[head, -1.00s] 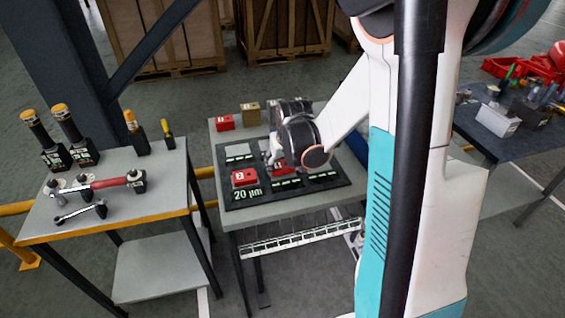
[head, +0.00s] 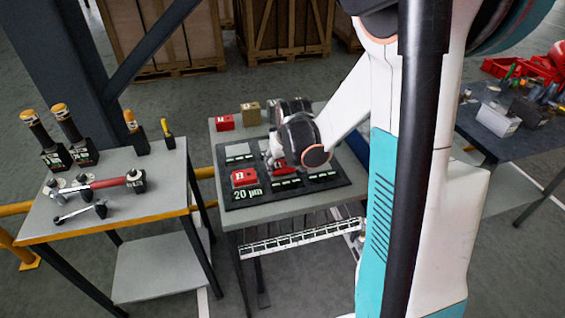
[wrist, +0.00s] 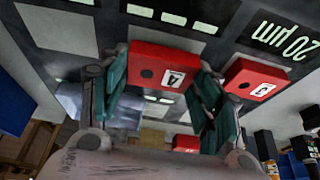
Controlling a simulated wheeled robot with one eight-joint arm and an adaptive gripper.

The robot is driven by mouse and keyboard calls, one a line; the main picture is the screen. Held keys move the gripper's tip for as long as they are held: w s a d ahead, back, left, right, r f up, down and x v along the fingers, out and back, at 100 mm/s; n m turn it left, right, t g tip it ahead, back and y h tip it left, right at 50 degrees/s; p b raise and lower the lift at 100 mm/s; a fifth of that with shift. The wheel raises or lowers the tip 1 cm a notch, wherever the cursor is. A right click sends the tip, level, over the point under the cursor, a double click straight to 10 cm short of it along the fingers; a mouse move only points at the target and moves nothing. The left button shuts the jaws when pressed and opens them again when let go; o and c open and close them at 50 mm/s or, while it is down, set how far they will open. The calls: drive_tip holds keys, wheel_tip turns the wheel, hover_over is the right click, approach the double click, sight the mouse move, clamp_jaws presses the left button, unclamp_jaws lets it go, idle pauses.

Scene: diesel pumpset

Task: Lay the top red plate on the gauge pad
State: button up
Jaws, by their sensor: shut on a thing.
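My gripper (wrist: 162,75) has its teal fingers on either side of a red plate (wrist: 165,66) with a white number label, and is shut on it. In the head view my gripper (head: 275,163) is over the middle of a black board, with the held plate mostly hidden by my wrist. A second red plate (head: 244,178) lies on the board's front left, by the "20 µm" marking; it also shows in the wrist view (wrist: 254,79). A pale square pad (head: 238,149) is at the board's back left. I cannot tell whether the held plate touches the board.
The black board (head: 232,194) lies on a grey table. A red block (head: 225,123) and a tan block (head: 250,112) stand behind it. A tool table (head: 150,205) is at left, a dark bench (head: 510,145) at right.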

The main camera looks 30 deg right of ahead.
drive_tip(key=shift+f, duration=0.1)
drive_tip(key=shift+f+b, duration=0.35)
drive_tip(key=shift+b, duration=0.1)
drive_tip(key=shift+f, duration=0.25)
drive_tip(key=o, duration=1.5)
drive_tip(key=shift+c, duration=0.2)
drive_tip(key=shift+r, duration=0.1)
drive_tip(key=v, duration=1.2)
drive_tip(key=shift+s, duration=0.1)
